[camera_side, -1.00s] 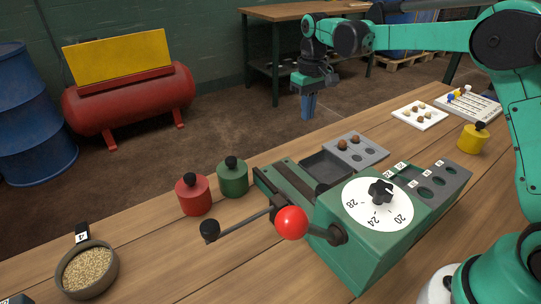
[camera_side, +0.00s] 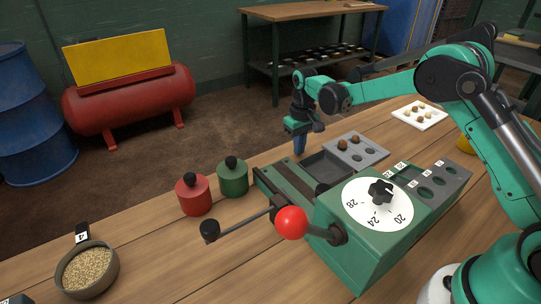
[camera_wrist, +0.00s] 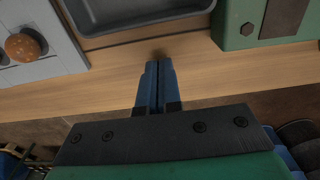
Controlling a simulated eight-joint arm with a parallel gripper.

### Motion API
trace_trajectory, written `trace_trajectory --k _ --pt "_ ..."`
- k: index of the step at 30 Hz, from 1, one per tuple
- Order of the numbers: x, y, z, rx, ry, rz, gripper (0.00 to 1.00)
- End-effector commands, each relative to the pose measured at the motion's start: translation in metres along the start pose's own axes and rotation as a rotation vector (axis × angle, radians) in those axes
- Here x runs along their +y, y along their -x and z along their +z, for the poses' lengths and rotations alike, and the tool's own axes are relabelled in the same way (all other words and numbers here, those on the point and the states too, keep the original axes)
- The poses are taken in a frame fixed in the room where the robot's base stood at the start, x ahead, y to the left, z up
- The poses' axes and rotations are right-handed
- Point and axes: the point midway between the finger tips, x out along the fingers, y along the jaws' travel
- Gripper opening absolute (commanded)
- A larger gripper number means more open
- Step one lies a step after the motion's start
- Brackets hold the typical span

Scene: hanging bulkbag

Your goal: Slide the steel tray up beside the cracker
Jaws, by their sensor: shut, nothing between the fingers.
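The steel tray (camera_side: 328,166) is a dark, shallow, empty pan on the wooden bench. It lies between the green cracker (camera_side: 350,243) and a grey plate with round nuts. In the wrist view the tray (camera_wrist: 140,17) is at the top, partly out of frame. The cracker (camera_wrist: 262,22) is at its right, with only a narrow strip between them. My gripper (camera_side: 299,151) points down at the tray's outer side, near the bench edge. Its blue fingers (camera_wrist: 158,66) are shut and empty, a little short of the tray's rim; I see no contact.
The grey nut plate (camera_side: 357,149) sits close against the tray's other side. A green weight (camera_side: 232,180) and a red weight (camera_side: 194,196) stand near the cracker's lever (camera_side: 291,222). A grain bowl (camera_side: 87,270) is at lower left. The bench edge is close to my fingers.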

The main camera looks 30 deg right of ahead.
Motion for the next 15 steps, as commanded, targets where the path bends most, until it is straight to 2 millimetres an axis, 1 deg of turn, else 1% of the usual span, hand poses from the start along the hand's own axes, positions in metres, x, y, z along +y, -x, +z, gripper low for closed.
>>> trace_trajectory --k 3,6,10,15 --pt "0.000 0.001 0.013 0.000 0.000 0.000 0.00" --pt "0.000 0.001 0.020 0.000 0.000 0.000 0.00" --pt "0.000 0.001 0.025 0.000 0.000 0.000 0.00" --pt "0.000 0.001 0.026 0.000 0.000 0.000 0.00"
